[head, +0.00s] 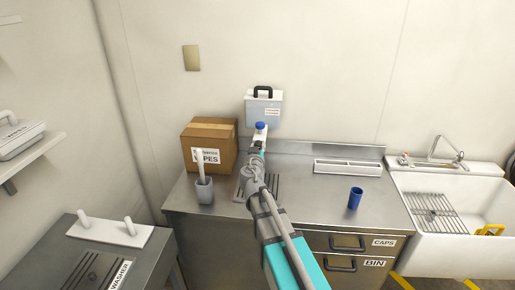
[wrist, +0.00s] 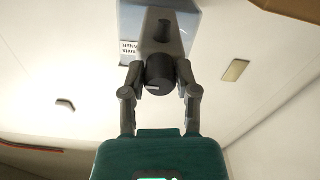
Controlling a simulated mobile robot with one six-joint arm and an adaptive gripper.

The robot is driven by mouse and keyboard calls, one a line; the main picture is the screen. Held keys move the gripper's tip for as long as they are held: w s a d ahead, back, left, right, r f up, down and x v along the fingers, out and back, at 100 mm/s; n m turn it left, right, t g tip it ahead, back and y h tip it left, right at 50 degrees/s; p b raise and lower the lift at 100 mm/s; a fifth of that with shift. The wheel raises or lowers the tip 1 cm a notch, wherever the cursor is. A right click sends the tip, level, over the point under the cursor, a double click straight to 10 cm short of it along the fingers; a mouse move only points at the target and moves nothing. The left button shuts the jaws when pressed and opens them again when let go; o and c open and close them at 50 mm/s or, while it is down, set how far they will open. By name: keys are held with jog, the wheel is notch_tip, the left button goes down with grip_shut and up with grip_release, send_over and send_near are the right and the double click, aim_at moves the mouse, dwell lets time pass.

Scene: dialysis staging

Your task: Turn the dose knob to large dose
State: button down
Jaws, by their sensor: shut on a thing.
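A pale grey-blue dispenser (head: 262,112) with a black handle and a white label hangs on the wall behind the counter. Its underside fills the top of the wrist view (wrist: 207,20). The dose knob (wrist: 160,72) shows there as a short dark cylinder with a small light mark, below a grey part with a dark slot. My gripper (wrist: 160,75) has a finger on each side of the knob and is shut on it. In the head view my arm reaches up to just below the dispenser, by a small blue cap (head: 260,126). The knob cannot be made out there.
A cardboard box (head: 213,133) and a grey cup (head: 204,190) with a white item stand left of my arm. A blue cup (head: 355,198) stands right on the steel counter (head: 315,200). A white sink (head: 460,245) is farther right. The counter's middle right is clear.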

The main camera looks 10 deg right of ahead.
dwell(0.4)
jog(key=shift+c, duration=1.9)
grip_release()
jog(key=shift+s, duration=0.1)
jog(key=v, duration=1.1)
jog(key=shift+s, duration=0.3)
